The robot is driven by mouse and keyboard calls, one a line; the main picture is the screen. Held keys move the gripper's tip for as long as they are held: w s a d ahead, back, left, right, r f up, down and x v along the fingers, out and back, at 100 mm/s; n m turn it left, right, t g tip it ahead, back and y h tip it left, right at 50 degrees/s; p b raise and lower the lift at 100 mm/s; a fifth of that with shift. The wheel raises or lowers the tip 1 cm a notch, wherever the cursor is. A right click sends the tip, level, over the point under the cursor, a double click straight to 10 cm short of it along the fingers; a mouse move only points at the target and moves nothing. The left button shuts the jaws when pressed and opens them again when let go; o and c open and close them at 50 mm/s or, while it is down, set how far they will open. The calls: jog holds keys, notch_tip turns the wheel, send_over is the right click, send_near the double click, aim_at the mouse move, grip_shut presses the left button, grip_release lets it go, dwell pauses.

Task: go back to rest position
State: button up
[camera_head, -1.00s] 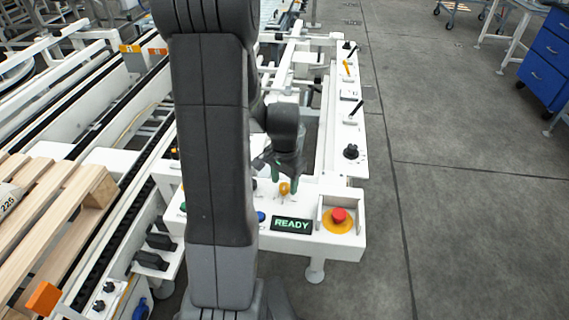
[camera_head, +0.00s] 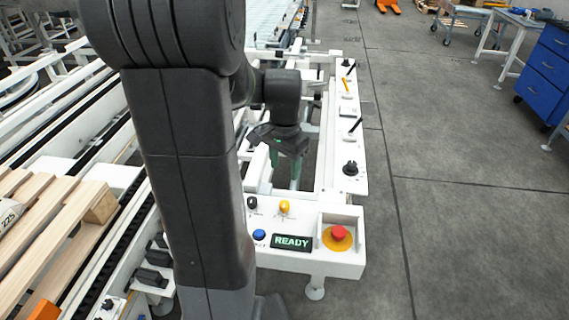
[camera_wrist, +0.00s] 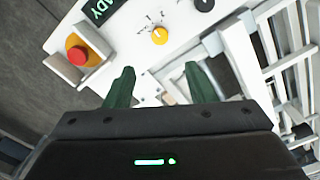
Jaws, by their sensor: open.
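My gripper (camera_head: 285,172) hangs above the white frame, behind the control panel (camera_head: 292,257) in the head view. Its two green fingers also show in the wrist view (camera_wrist: 159,88), spread apart with nothing between them. The panel carries a yellow knob (camera_head: 284,207), a black knob (camera_head: 252,203), a blue button (camera_head: 259,235), a lit READY display (camera_head: 291,242) and a red emergency button (camera_head: 339,233). In the wrist view the yellow knob (camera_wrist: 160,35) lies beyond the fingers, apart from them.
A white side rail (camera_head: 347,130) with levers and a black knob (camera_head: 350,168) runs away from the panel. A wooden pallet (camera_head: 50,235) lies on the conveyor at left. Blue drawers (camera_head: 548,65) stand at far right. The grey floor (camera_head: 460,150) between is clear.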

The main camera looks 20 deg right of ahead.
aim_at(284, 203)
notch_tip(284, 203, down, 14)
jog(key=shift+r+b, duration=0.1)
jog(key=shift+b, duration=0.45)
dwell(0.5)
